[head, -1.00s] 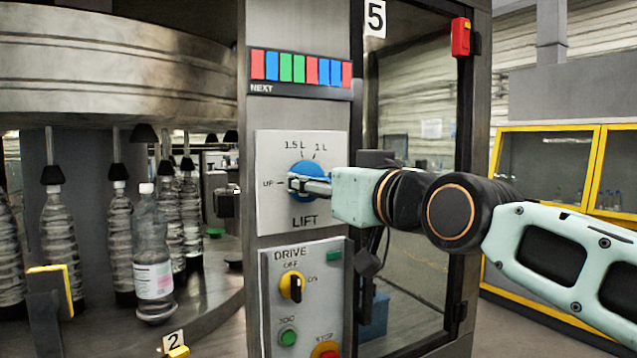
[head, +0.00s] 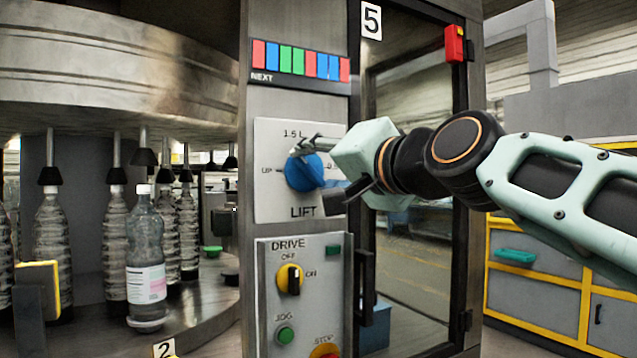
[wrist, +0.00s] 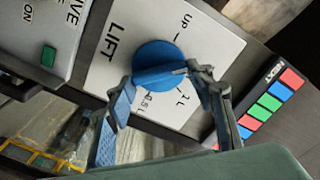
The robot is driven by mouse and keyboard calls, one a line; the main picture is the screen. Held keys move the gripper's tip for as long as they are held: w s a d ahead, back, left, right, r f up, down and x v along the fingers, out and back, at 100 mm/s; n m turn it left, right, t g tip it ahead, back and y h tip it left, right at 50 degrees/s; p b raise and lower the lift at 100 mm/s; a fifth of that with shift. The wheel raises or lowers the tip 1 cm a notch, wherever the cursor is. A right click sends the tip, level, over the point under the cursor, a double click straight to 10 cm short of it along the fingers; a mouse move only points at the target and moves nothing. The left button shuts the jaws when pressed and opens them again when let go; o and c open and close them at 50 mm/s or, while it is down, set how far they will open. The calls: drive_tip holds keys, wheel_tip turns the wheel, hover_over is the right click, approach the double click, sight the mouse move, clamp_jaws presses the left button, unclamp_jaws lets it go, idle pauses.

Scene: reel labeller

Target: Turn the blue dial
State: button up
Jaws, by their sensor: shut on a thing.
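The blue dial (head: 300,174) is on the white LIFT plate (head: 270,207), on a grey metal column. The plate carries the marks UP, 1.5 L and others partly hidden by my gripper in the head view. My gripper (head: 316,168) is shut on the dial, one finger at its upper edge and the other at its lower right. In the wrist view the blue dial (wrist: 157,56) sits between the fingertips of my gripper (wrist: 162,76). A pale mark on the dial's bar lies by the right finger, between UP and 1 L; in the head view it seems near 1.5 L.
Below is the DRIVE panel (head: 262,330) with a yellow-black switch (head: 290,279) and a green button (head: 285,335). A coloured NEXT strip (head: 300,62) is above. A glass door (head: 415,270) stands right of the column. Bottles (head: 147,245) stand on the machine at left.

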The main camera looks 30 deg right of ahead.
drive_tip(key=m+b, duration=0.1)
drive_tip(key=m, duration=0.2)
drive_tip(key=shift+d+f+m, duration=0.1)
drive_tip(key=shift+m, duration=1.9)
drive_tip(key=shift+b, duration=0.3)
drive_tip(key=o, duration=1.1)
drive_tip(key=shift+o, duration=0.2)
drive_tip(key=s, duration=1.2)
drive_tip(key=shift+d, duration=0.2)
